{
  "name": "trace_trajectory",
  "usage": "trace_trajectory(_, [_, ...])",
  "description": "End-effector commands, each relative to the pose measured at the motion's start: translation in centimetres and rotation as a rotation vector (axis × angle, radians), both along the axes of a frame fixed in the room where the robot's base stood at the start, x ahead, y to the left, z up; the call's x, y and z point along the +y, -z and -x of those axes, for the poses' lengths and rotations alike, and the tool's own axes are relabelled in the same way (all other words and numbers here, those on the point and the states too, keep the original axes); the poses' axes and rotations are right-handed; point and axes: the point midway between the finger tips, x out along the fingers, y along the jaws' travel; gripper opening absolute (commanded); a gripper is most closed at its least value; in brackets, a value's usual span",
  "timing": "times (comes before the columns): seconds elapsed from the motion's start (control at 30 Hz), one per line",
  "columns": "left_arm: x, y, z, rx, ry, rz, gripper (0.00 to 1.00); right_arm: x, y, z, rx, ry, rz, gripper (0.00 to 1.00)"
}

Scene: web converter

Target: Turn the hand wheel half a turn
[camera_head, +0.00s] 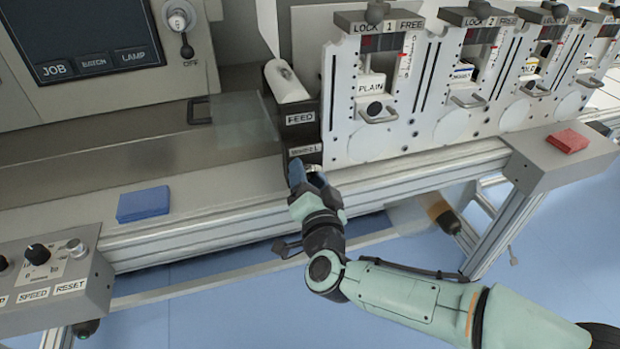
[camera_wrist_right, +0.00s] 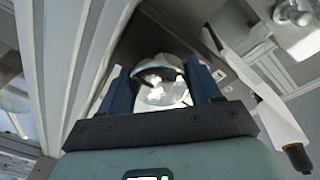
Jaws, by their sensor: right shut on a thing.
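The hand wheel shows in the right wrist view as a shiny round metal piece (camera_wrist_right: 160,90), with my right gripper's (camera_wrist_right: 162,88) two blue fingers on either side of it. In the head view my right gripper (camera_head: 310,178) is at the lower front of the dark FEED unit (camera_head: 300,135), just under its lower label. The gripper is shut on the hand wheel. It hides most of the wheel in the head view, where only a small bright bit shows beside the fingers. My left gripper is not in view.
White station plates (camera_head: 372,140) with LOCK/FREE tops stand right of the FEED unit. A blue block (camera_head: 144,204) sits on the ledge at left and a red block (camera_head: 568,141) at right. A control box (camera_head: 50,270) with knobs is at lower left. The front rail runs below the gripper.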

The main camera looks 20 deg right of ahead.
Motion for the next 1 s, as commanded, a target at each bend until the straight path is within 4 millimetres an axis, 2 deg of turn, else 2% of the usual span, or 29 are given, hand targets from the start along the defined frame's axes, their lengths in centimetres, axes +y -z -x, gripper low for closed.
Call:
trace_trajectory(0.43, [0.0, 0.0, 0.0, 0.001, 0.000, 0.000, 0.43, 0.1, 0.1, 0.0, 0.003, -0.002, -0.010, 0.33])
trace_trajectory(0.47, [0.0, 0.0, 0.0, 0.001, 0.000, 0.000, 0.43, 0.1, 0.1, 0.0, 0.003, -0.002, -0.010, 0.70])
trace_trajectory(0.5, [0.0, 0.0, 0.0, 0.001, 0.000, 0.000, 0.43, 0.1, 0.1, 0.0, 0.002, -0.003, -0.010, 0.83])
trace_trajectory(0.53, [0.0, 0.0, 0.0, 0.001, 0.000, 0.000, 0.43, 0.1, 0.1, 0.0, 0.002, -0.003, -0.010, 0.88])
trace_trajectory(0.87, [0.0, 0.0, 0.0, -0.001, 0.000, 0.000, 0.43, 0.1, 0.0, 0.2, 0.000, -0.001, -0.009, 0.88])
trace_trajectory(1.0, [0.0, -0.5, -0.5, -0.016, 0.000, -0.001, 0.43, 0.2, -0.2, 1.8, 0.000, -0.003, -0.010, 0.88])
